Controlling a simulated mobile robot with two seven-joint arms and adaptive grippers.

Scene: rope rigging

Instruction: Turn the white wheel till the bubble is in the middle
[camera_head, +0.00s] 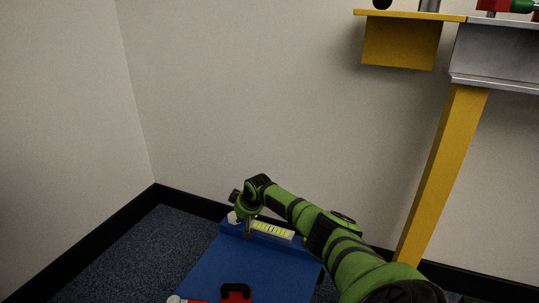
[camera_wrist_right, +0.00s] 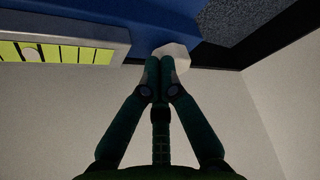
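The white wheel (camera_head: 232,217) is at the left end of the blue bench's back ledge. In the right wrist view the white wheel (camera_wrist_right: 178,54) shows just behind and right of my fingertips, which hide part of it. My right gripper (camera_head: 247,236) points down beside it; in the wrist view its fingers (camera_wrist_right: 160,66) are together. I cannot tell whether they touch the wheel. The yellow-green level vial (camera_head: 271,230) has dark marks. In the wrist view a pale round bubble (camera_wrist_right: 31,54) sits between two marks; the vial's left end is cut off. My left gripper is out of view.
The blue bench (camera_head: 226,262) has a clear top in front of the vial. A red thing with a black handle (camera_head: 235,291) is at its front edge. A yellow post (camera_head: 440,180) and shelf stand at the right. Walls are behind and left.

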